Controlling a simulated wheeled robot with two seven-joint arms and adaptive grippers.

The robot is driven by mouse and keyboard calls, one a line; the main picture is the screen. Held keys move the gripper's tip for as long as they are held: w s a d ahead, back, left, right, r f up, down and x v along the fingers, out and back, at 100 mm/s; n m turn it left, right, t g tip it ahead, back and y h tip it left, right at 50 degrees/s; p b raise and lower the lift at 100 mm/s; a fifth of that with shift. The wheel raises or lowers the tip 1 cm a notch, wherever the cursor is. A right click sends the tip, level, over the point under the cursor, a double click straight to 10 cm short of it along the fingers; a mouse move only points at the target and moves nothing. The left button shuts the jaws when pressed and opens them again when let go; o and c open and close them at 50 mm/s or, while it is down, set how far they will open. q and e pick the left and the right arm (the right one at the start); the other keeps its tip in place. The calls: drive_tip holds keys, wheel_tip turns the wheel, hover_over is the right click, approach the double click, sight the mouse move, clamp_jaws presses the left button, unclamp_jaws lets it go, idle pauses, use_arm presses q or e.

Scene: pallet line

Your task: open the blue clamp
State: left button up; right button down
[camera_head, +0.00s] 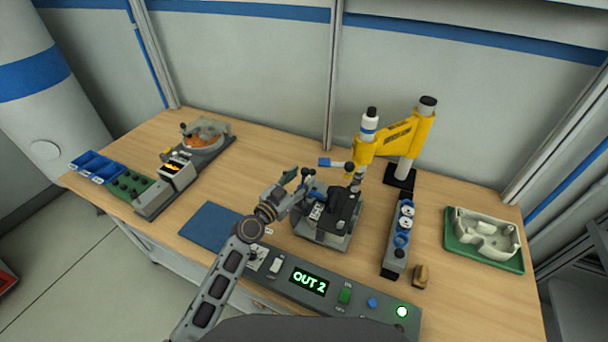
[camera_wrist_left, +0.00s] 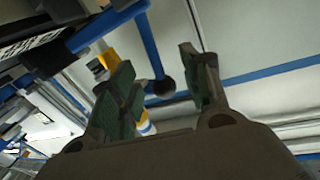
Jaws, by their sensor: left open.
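The blue clamp shows in the left wrist view as a blue lever (camera_wrist_left: 152,45) ending in a black ball knob (camera_wrist_left: 164,88). In the head view the clamp (camera_head: 317,189) is small and partly hidden by my gripper, on the dark fixture (camera_head: 322,236) below the yellow press. My left gripper (camera_head: 297,182) is beside the fixture's left side. In the left wrist view its green-padded fingers (camera_wrist_left: 162,90) are apart, and the knob appears between them. I cannot tell whether either finger touches it. My right gripper is not in view.
The yellow press (camera_head: 398,137) stands behind the fixture. A control panel (camera_head: 335,293) reading OUT 2 lies in front. A blue mat (camera_head: 210,226) is at left, a grey rack with rings (camera_head: 396,253) and a green tray (camera_head: 511,261) at right.

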use_arm(q)
drive_tip(key=shift+x, duration=1.15)
clamp_jaws()
